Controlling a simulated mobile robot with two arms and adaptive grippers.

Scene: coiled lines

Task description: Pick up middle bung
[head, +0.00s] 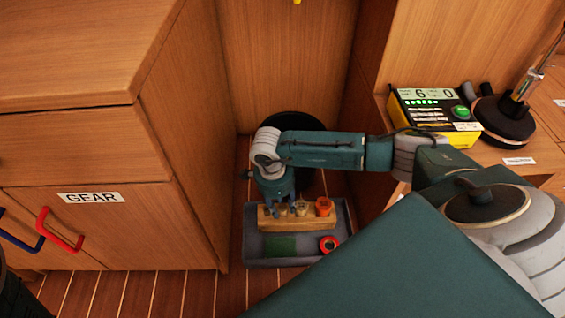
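A wooden block (288,222) stands across the back of a grey tray (250,250) on the floor. An orange bung (323,206) sits at the block's right end. A pale, tan bung (301,208) sits in the middle, left of the orange one. My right gripper (276,204) points down over the left part of the block, left of the middle bung. Its fingers are small and dark here, so I cannot tell whether they are open or touch anything.
A red ring-shaped piece (329,244) and a green patch (280,246) are in the tray. A cabinet marked GEAR (92,197) stands close on the left. A yellow-black device (433,115) sits on the right counter. A dark round object (305,122) is behind my arm.

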